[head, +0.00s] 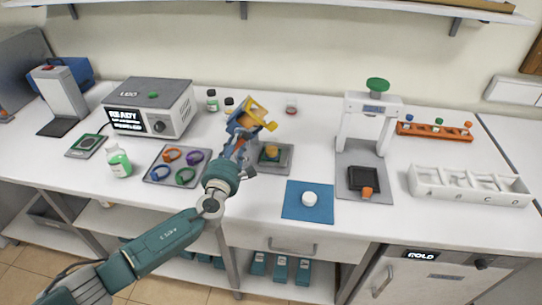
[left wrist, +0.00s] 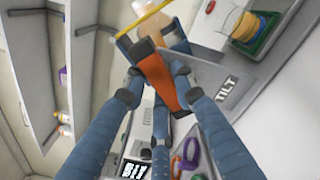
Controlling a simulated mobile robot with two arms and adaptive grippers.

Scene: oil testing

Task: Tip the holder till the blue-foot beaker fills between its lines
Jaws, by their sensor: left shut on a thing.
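My left gripper (head: 240,140) is shut on the orange handle (left wrist: 168,85) of a blue-and-yellow holder (head: 245,113), raised above the bench and tilted. The holder's blue frame and yellow edge show at the top of the left wrist view, with a pale rounded vessel (left wrist: 178,14) in or behind it. A small beaker (left wrist: 248,26) with yellow contents stands on a grey plate marked TILT (left wrist: 222,100); it also shows in the head view (head: 271,153), right of the gripper. My right gripper is out of view.
A tray of coloured rings (head: 160,178) lies left of my arm. A blue mat (head: 293,205) with a white round piece lies to the right. Behind stand a grey box device (head: 150,95) and small bottles (head: 212,100). A white stand (head: 371,110) is farther right.

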